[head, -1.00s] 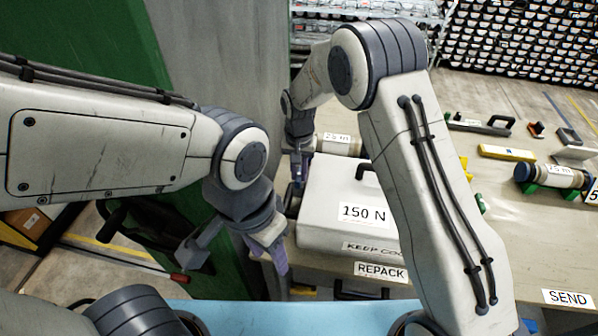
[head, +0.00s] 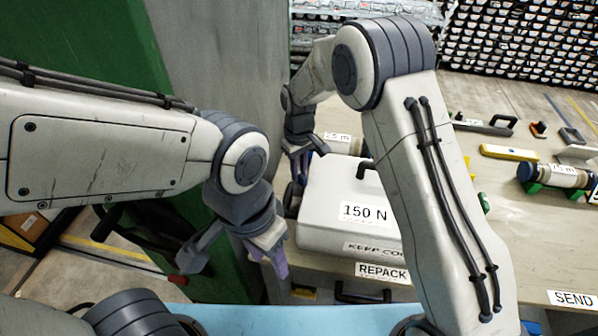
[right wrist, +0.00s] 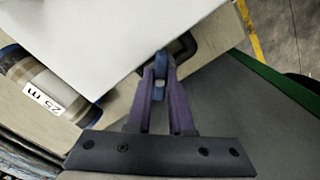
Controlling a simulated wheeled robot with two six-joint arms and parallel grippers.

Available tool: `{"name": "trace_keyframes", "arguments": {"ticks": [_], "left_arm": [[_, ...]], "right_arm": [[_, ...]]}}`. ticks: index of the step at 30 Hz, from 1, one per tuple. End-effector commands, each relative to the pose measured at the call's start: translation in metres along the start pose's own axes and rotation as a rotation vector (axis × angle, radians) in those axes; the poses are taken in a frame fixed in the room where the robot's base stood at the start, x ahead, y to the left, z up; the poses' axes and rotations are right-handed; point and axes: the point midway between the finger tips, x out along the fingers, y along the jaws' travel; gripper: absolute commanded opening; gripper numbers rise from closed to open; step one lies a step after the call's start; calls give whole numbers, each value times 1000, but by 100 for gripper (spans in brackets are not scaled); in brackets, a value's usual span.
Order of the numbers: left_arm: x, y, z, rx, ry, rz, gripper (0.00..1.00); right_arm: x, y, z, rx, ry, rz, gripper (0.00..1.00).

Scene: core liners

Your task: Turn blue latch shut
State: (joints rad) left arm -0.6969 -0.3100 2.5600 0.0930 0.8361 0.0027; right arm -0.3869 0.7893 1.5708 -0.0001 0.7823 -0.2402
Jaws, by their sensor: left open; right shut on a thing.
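The white case (head: 345,195), labelled 150 N, stands shut on the bench at the centre of the head view; its pale lid (right wrist: 110,35) also shows in the right wrist view. The blue latch (right wrist: 160,64) is at the lid's edge, between the purple fingertips of my right gripper (right wrist: 160,84). That gripper is shut on it. In the head view my right gripper (head: 299,165) is at the case's far left side, and the latch cannot be made out there. My left gripper (head: 271,262) is open and empty, in front of the bench at left.
A core tube marked 25 m (right wrist: 45,88) lies beside the case. Another tube (head: 555,176) sits on green supports at right. A yellow block (head: 508,153) and a dark-handled tool (head: 485,124) lie farther back. A green post (head: 85,60) stands at left.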

Motion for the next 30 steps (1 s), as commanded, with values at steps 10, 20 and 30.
{"name": "trace_keyframes", "arguments": {"ticks": [10, 20, 30], "left_arm": [[6, 0, 0, 0, 0, 0, 50], [8, -1, 0, 0, 0, 0, 50], [9, -1, 0, 0, 0, 0, 50]], "right_arm": [[-1, 0, -1, -328, 3, 1, 0], [-1, 0, -1, -590, 4, 2, 0], [-2, 0, -1, -734, 5, 2, 0]]}}
